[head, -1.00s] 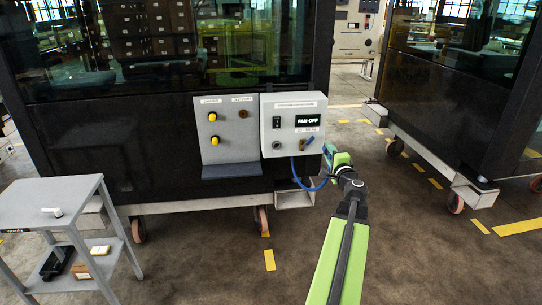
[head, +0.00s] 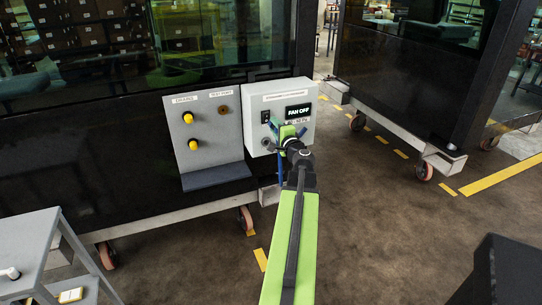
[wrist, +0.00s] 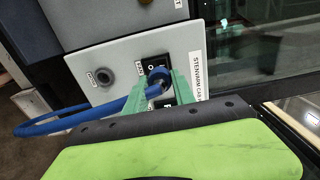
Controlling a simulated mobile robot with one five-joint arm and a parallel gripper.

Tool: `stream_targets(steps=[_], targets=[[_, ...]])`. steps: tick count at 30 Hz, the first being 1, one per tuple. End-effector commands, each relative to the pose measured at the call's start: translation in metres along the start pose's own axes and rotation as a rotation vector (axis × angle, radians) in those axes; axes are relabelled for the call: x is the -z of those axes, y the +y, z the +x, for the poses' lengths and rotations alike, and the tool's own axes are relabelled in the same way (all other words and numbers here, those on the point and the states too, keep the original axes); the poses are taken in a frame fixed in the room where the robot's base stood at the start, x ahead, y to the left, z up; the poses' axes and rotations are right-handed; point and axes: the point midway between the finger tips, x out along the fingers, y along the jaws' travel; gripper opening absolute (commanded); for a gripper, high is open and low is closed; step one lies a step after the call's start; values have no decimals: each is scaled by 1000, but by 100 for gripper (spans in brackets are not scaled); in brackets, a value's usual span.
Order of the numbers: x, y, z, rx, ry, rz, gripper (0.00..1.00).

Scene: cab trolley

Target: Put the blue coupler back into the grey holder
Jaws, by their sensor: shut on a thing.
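My gripper (wrist: 161,88) is shut on the blue coupler (wrist: 157,75), whose round end shows between the green fingers in the wrist view. A blue hose (wrist: 70,115) loops from it to the left. In the head view my gripper (head: 286,134) is in front of the white control box (head: 254,98), below its FAN OFF display. My gripper hides part of the box.
A grey panel with yellow knobs (head: 187,118) and a shelf (head: 216,177) is left of the box. A grey trolley (head: 32,240) stands at lower left. Dark cab walls on wheeled frames (head: 436,165) stand behind and right. Floor between them is open.

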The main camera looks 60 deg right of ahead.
Motion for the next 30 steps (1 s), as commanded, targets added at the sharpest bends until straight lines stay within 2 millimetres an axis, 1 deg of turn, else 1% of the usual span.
stream_targets(steps=[2, 5, 8, 13, 15, 16, 18, 22, 30], targets=[[-2, 2, 0, 0, -3, 0, 0], [-3, 16, 0, 0, -4, 0, 0], [-3, 44, -3, 0, -4, 0, 0], [-2, 104, -10, 0, -4, 0, 0], [-1, 123, -12, 0, -4, 0, 0], [-1, 128, -13, 0, -4, 1, 0], [-1, 132, -14, 0, -4, 1, 0], [-1, 126, -14, 0, -5, 1, 0], [-2, 125, -13, 0, -6, 0, 0]])
